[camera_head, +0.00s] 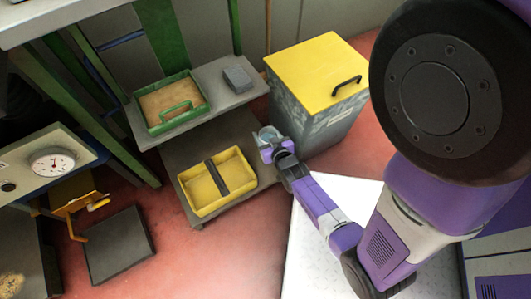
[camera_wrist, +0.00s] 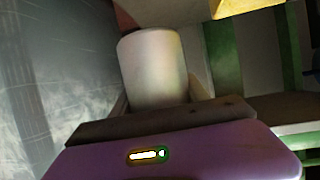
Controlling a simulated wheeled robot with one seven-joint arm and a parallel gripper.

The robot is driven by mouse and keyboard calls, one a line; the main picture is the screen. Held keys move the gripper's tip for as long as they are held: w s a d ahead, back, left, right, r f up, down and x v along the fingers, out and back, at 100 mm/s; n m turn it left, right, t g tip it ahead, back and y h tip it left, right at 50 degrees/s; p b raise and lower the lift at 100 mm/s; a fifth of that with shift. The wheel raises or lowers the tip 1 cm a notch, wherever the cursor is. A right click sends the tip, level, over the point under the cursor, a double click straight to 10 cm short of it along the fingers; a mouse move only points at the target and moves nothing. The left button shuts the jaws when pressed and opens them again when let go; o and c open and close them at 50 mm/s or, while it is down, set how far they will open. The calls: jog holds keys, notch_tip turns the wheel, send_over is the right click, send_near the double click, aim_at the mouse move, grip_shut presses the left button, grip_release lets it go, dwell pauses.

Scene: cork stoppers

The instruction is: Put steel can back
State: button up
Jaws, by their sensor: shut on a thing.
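The steel can (camera_wrist: 153,68) is a pale grey, smooth cylinder in the middle of the wrist view, just beyond my gripper's body. My gripper (camera_head: 268,138) is shut on it. In the head view the gripper is in front of the two-level shelf and beside the yellow-lidded bin, and a small pale round top, likely the can's, shows at its tip. The can's lower part is hidden by the gripper in the wrist view. I cannot tell how high it is held.
The grey bin with a yellow lid (camera_head: 318,70) stands right of the gripper. A green tray (camera_head: 203,108) and grey block (camera_head: 237,78) are on the upper shelf; a yellow divided tray (camera_head: 198,203) is on the lower. A dial scale (camera_head: 52,162) is at left.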

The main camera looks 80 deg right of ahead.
notch_tip(320, 180, down, 12)
jog(key=b, duration=0.5)
jog(key=shift+r+b, duration=0.2)
jog(key=shift+b, duration=0.1)
jog(key=shift+f, duration=0.15)
jog(key=o, duration=1.5)
